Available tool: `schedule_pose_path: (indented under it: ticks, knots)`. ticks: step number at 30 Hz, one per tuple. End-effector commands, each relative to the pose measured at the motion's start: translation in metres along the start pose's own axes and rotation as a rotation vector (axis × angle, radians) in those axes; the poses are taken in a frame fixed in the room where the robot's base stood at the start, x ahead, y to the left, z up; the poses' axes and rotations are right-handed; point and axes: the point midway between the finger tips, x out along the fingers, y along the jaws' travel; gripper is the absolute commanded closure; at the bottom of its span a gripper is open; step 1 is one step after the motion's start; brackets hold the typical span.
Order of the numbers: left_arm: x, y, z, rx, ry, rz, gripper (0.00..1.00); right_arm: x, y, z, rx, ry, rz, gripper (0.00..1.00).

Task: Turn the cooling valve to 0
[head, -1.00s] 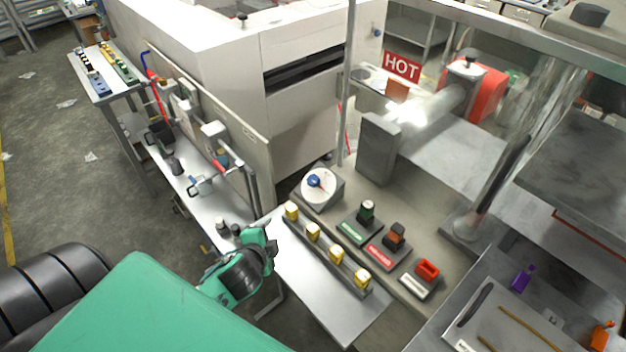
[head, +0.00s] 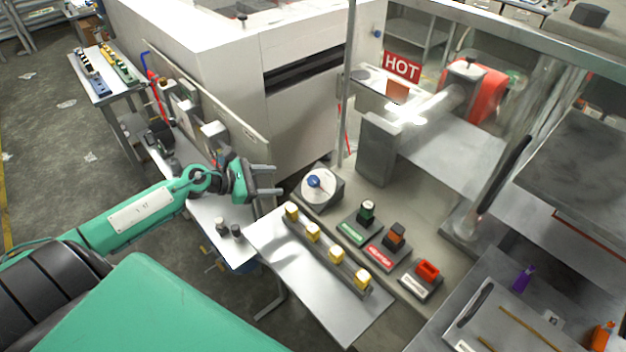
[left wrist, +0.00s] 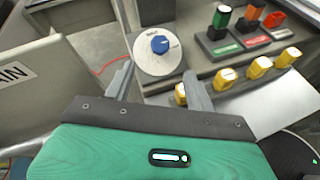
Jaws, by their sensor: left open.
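The cooling valve looks to be the round white dial with a blue knob (head: 315,181) on a grey box at the left end of the console. It also shows in the left wrist view (left wrist: 160,45), beyond and between my fingertips. My left gripper (head: 275,181) is open and empty, just left of the dial and apart from it. In the left wrist view its two fingers (left wrist: 158,78) stand apart. The dial's markings are too small to read. My right gripper is not in view.
Several yellow knobs (head: 336,254) line the console's front edge. Green (head: 367,210), orange (head: 395,235) and red (head: 428,270) controls stand right of the dial. A vertical post (head: 348,90) rises behind it. A bare metal shelf (head: 310,285) lies in front.

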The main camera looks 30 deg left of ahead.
Motion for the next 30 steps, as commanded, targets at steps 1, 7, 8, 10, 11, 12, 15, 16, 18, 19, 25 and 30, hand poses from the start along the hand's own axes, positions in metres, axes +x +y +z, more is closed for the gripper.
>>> schedule_pose_path:
  ticks: [1,7,8,10,11,12,15,16,18,19,25,30]
  knots:
    - [0.003,0.000,0.001,-0.001,-0.001,0.000,0.45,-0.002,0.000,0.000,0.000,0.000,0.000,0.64]
    - [0.023,0.001,0.003,-0.005,-0.004,0.002,0.45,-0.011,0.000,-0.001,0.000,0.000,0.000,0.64]
    - [0.027,0.001,0.004,-0.005,-0.005,0.001,0.45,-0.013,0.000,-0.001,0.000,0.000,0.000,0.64]
    - [0.037,0.001,0.004,-0.007,-0.005,0.003,0.45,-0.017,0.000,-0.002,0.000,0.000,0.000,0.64]
    - [0.042,0.001,0.004,-0.008,-0.005,0.003,0.45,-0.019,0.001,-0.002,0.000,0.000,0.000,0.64]
    - [0.048,0.001,0.004,-0.008,-0.006,0.003,0.45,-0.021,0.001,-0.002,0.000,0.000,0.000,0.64]
    - [0.064,0.001,0.004,-0.010,-0.006,0.004,0.45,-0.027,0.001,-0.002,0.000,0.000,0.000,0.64]
    - [0.069,0.001,0.005,-0.009,-0.006,0.004,0.45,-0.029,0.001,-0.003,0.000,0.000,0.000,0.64]
    - [0.082,0.001,0.005,-0.008,-0.006,0.002,0.45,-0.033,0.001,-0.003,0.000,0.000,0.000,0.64]
    - [0.087,0.001,0.005,-0.009,-0.006,0.003,0.45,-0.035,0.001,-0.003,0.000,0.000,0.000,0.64]
    - [0.117,0.000,0.003,-0.010,-0.004,0.002,0.45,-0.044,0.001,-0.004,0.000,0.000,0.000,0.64]
    - [0.131,0.000,0.002,-0.008,-0.003,0.002,0.45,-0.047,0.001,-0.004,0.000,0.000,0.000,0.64]
